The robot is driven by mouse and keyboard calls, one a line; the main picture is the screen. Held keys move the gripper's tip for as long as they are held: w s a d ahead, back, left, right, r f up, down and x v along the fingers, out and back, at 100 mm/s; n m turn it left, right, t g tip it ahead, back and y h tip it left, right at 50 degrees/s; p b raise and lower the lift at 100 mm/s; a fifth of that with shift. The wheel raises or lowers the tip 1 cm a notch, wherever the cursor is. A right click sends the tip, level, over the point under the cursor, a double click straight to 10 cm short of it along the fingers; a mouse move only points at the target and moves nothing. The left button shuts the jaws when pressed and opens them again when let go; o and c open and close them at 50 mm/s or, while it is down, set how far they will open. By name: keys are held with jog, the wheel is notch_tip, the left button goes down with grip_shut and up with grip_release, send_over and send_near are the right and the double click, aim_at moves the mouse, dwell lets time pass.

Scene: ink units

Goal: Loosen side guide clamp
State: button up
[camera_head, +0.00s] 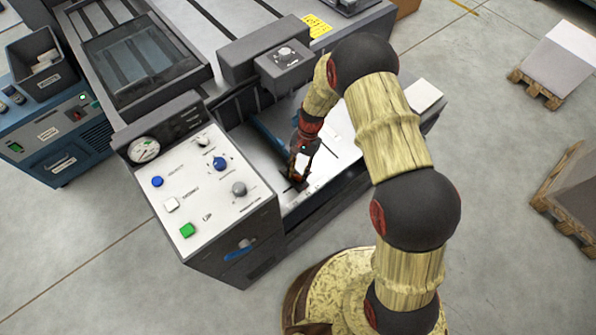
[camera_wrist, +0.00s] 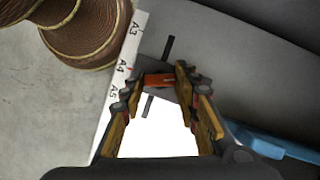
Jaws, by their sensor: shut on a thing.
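The side guide clamp, a small orange-red lever (camera_wrist: 159,80), sits between my fingertips in the wrist view, above a short dark slot (camera_wrist: 168,48) that runs on below it. My gripper (camera_wrist: 161,84) is shut on this lever, one finger on each side. In the head view my gripper (camera_head: 297,181) reaches down to the white feed table of the machine and hides the clamp. A size scale (camera_wrist: 124,68) marked A3, A4 and A5 runs beside the clamp in the wrist view.
A blue bar (camera_head: 268,140) lies behind my gripper; a blue part also shows in the wrist view (camera_wrist: 270,144). The control panel (camera_head: 200,190) with knobs and buttons stands left. A dark box with a dial (camera_head: 285,58) overhangs behind. Pallets (camera_head: 556,65) stand on the floor at right.

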jog(key=shift+w+a+n+g+h+p, duration=0.2)
jog(key=shift+n+h, duration=0.25)
jog(key=shift+n, duration=0.65)
jog(key=shift+s+d+n+g+h+p, duration=0.1)
jog(key=shift+n+h+p, duration=0.3)
jog(key=shift+n, duration=0.7)
jog(key=o, duration=1.2)
jog(key=shift+c, duration=0.2)
jog(key=a+v, duration=0.1)
jog(key=v, duration=1)
jog(key=shift+w+d+r, duration=0.2)
jog(key=shift+d+r, duration=0.2)
jog(key=shift+d, duration=0.1)
jog(key=shift+n, duration=0.3)
